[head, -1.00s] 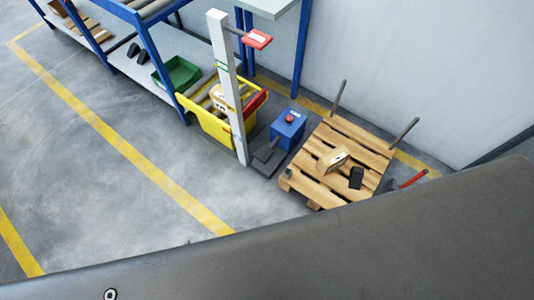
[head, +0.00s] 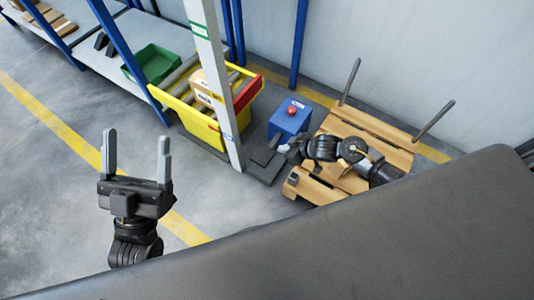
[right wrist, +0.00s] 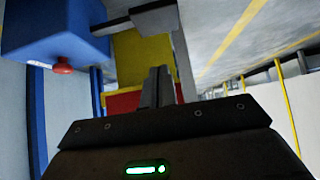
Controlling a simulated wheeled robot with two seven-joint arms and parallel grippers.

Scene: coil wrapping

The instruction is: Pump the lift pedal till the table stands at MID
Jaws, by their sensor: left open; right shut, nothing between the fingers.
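The lift pedal (head: 263,156) is a small dark grey plate low beside the blue box (head: 290,120) with a red button, at the foot of the white post (head: 212,70). A grey plate at the top of the right wrist view may be the pedal (right wrist: 155,17). My right gripper (head: 287,150) is shut and empty, just right of the pedal; I cannot tell whether they touch. Its fingers also show in the right wrist view (right wrist: 156,88). My left gripper (head: 137,150) is open and empty above the floor at left. The table's height is not readable here.
A wooden pallet (head: 367,128) with upright posts lies under my right arm. The floor at left is clear.

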